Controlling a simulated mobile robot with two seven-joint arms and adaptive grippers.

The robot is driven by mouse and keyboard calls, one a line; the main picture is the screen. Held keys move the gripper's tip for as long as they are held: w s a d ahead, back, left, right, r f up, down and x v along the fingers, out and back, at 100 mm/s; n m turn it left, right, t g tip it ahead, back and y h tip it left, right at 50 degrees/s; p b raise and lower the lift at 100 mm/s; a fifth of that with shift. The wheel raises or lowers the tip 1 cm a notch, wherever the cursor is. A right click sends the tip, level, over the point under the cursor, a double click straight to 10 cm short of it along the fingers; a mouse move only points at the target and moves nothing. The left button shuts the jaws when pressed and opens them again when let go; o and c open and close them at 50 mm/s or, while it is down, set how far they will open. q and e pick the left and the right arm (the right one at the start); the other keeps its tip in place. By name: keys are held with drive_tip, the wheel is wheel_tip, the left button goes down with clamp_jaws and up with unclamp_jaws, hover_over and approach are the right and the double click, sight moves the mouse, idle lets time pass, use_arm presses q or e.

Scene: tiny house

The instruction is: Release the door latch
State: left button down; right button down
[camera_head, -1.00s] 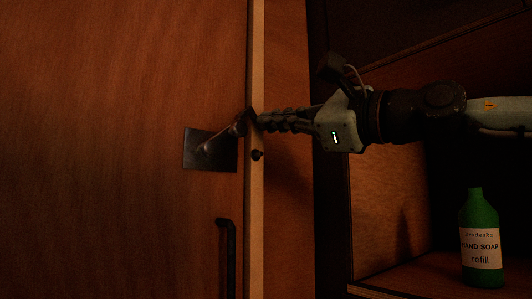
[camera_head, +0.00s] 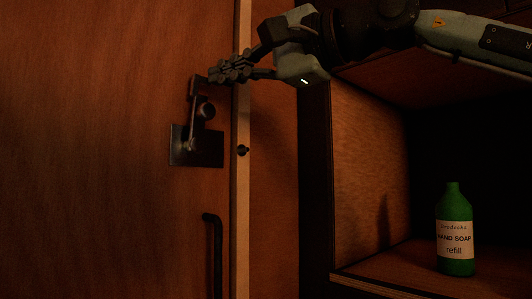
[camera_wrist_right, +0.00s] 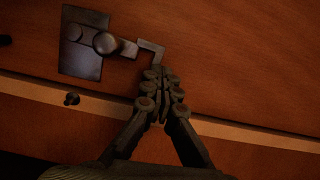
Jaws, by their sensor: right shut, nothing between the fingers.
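The door (camera_head: 90,150) is brown wood and fills the left of the head view. Its latch (camera_head: 193,115) is a dark metal lever on a square plate (camera_head: 208,150), with a round knob beside the lever. The lever points up from the plate, its bent tip at the top. My right gripper (camera_head: 222,73) is shut and empty, its fingertips close to the lever's bent tip; I cannot tell if they touch. The right wrist view shows the fingers (camera_wrist_right: 162,82) closed together by the latch's bent end (camera_wrist_right: 153,50). My left gripper is not in view.
A small dark peg (camera_head: 243,150) sits on the pale edge strip right of the latch. A dark door handle (camera_head: 216,250) is below it. A green soap bottle (camera_head: 455,215) stands on a shelf in the open cabinet at right.

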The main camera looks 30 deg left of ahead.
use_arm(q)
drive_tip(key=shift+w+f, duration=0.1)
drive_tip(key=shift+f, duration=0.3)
use_arm(e)
drive_tip(key=shift+s+a+n, duration=0.25)
drive_tip(key=shift+s+n, duration=0.2)
drive_tip(key=shift+n, duration=0.05)
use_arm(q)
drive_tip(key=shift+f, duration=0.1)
use_arm(e)
drive_tip(key=shift+d, duration=0.1)
